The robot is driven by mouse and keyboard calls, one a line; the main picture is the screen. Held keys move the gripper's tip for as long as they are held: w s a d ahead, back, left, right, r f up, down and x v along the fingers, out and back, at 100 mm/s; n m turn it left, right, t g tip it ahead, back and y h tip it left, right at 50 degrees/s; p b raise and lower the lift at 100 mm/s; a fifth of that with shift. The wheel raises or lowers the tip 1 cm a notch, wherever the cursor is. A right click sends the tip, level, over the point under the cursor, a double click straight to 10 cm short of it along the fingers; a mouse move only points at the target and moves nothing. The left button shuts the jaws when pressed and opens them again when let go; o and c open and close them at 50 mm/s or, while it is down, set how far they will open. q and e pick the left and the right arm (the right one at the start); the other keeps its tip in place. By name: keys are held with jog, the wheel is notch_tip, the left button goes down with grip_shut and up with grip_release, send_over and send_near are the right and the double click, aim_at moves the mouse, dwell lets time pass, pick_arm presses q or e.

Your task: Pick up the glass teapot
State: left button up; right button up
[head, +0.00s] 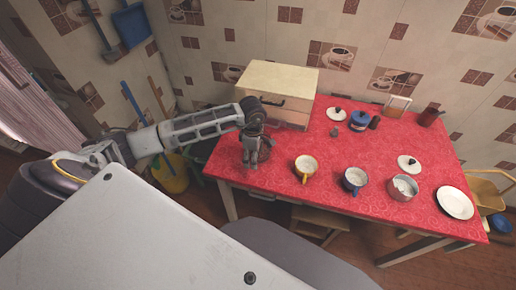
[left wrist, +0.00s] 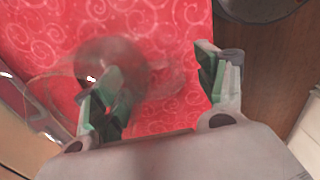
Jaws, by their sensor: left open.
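The glass teapot (left wrist: 112,58) is clear and shows in the left wrist view as a faint, see-through round shape on the red cloth, left of centre. My left gripper (left wrist: 158,78) is open, with its fingers spread wide. Its left finger overlaps the teapot's outline in the picture; the right finger is apart from it, over the cloth's edge. I cannot tell whether any finger touches the glass. In the head view my left gripper (head: 253,153) points down over the left end of the table, and I cannot make out the teapot there. My right gripper is not in view.
The red-covered table (head: 330,205) also holds a cream bread box (head: 277,77) behind the gripper. To the right stand a yellow-handled cup (head: 306,167), a blue cup (head: 354,180), a pink pot (head: 403,187) and a white plate (head: 455,203). A blue pot (head: 361,121) is farther back.

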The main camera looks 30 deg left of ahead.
pick_arm(q)
jog(key=c, duration=1.2)
grip_shut()
jog(key=shift+w+r, duration=0.1)
jog(key=shift+r, duration=2.15)
jog(key=shift+r+b, duration=0.3)
jog(key=shift+r, duration=2.45)
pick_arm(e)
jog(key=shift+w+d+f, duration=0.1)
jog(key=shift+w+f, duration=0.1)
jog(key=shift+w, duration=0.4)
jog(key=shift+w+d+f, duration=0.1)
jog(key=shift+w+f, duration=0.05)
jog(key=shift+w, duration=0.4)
